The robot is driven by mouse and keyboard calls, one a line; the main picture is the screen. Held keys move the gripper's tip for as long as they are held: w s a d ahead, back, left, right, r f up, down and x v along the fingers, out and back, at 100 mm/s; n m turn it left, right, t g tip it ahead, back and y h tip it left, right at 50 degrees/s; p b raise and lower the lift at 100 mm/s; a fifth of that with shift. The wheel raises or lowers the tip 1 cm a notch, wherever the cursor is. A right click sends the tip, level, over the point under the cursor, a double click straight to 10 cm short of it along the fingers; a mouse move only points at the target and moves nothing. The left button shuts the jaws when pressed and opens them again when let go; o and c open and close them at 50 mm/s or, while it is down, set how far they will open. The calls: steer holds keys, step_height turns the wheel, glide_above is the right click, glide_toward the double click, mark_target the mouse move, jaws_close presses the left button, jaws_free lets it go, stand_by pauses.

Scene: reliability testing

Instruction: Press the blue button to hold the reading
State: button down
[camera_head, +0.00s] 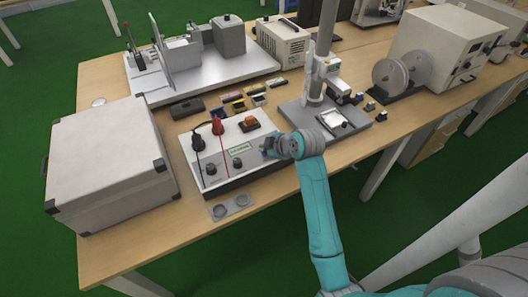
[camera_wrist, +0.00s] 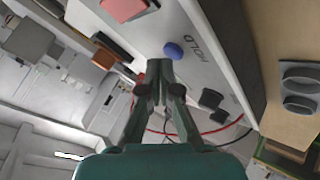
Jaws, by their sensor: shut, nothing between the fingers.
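The blue button (camera_wrist: 173,50) is a small round dome on the white panel of the instrument box (camera_head: 190,150), next to the word HOLD, in the wrist view. In the head view I cannot make it out; my gripper covers that end of the panel. My gripper (camera_wrist: 158,70) is shut and empty, its tips pointing at the panel. In the wrist view the tips lie just below and left of the button. I cannot tell how far they are above the panel. In the head view my gripper (camera_head: 268,148) is over the box's right end.
A grey case (camera_head: 105,165) stands left, a stand with a column (camera_head: 325,115) right. Two round sockets (camera_head: 231,207) lie in front.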

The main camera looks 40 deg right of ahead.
mark_target(265, 154)
steer(key=shift+f, duration=0.3)
steer(key=shift+r, duration=0.1)
stand_by(0.4)
steer(key=shift+r, duration=0.75)
steer(key=shift+r, duration=0.1)
step_height(265, 154, up, 6)
steer(key=shift+f, duration=0.1)
stand_by(0.4)
stand_by(0.5)
